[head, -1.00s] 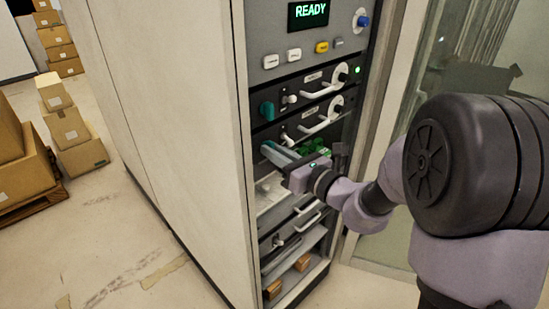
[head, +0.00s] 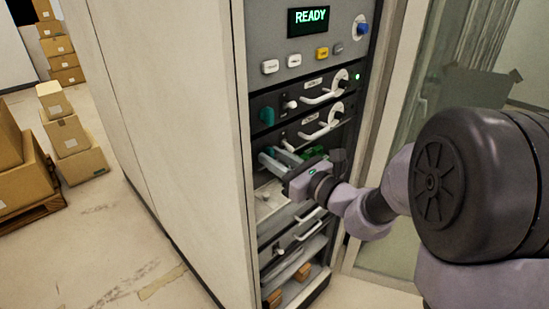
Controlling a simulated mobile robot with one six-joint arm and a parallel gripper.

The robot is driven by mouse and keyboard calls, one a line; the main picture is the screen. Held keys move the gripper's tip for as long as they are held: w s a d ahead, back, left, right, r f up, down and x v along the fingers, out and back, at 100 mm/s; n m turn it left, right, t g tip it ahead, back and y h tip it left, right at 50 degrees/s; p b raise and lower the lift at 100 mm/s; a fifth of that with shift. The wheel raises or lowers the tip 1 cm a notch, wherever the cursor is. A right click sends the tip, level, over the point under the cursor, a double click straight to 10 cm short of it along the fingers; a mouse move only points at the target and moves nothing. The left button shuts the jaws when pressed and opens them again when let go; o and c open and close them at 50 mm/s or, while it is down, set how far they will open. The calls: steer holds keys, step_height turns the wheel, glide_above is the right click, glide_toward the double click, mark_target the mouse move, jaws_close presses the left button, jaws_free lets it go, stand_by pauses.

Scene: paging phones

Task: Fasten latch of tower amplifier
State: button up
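A tall equipment rack holds stacked modules. The upper module (head: 285,106) and the lower module (head: 298,134) each have a white handle and a round white fitting at right. A teal latch knob (head: 267,117) sits at the left of the upper module; a teal part (head: 275,144) shows by the lower one. The labels are too small to read, so I cannot tell which is the tower amplifier. My gripper (head: 277,158) is just below the lower module, its two pale fingers apart and pointing left. Nothing shows between them. Contact with the rack cannot be judged.
Green parts (head: 314,153) show in the bay behind my gripper. A panel above has a display (head: 308,20) reading READY and several buttons. Lower bays hold more handles. A glass panel (head: 405,210) stands at right. Boxes (head: 72,140) stand at left, with open floor between.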

steer(key=shift+o, duration=0.3)
steer(key=p+v, duration=0.1)
steer(key=v, duration=1.6)
steer(key=shift+d, duration=0.2)
steer(key=shift+s, duration=0.1)
steer(key=s+a+f+n+g+b, duration=0.2)
steer(key=s+a+f+n+g, duration=0.3)
steer(key=s+a+n+g, duration=0.65)
steer(key=s+f+n+h, duration=0.3)
steer(key=s+n+h, duration=0.1)
steer(key=s+n, duration=0.15)
steer(key=d+n+t+h, duration=0.1)
steer(key=n, duration=0.1)
steer(key=d+r+n+t+h, duration=0.1)
steer(key=d+n+h, duration=0.1)
steer(key=d+r+n+t+h+b, duration=0.1)
steer(key=d+n+h, duration=0.1)
steer(key=shift+w+d+r+n, duration=0.15)
steer(key=shift+d+n, duration=0.1)
steer(key=shift+n, duration=0.15)
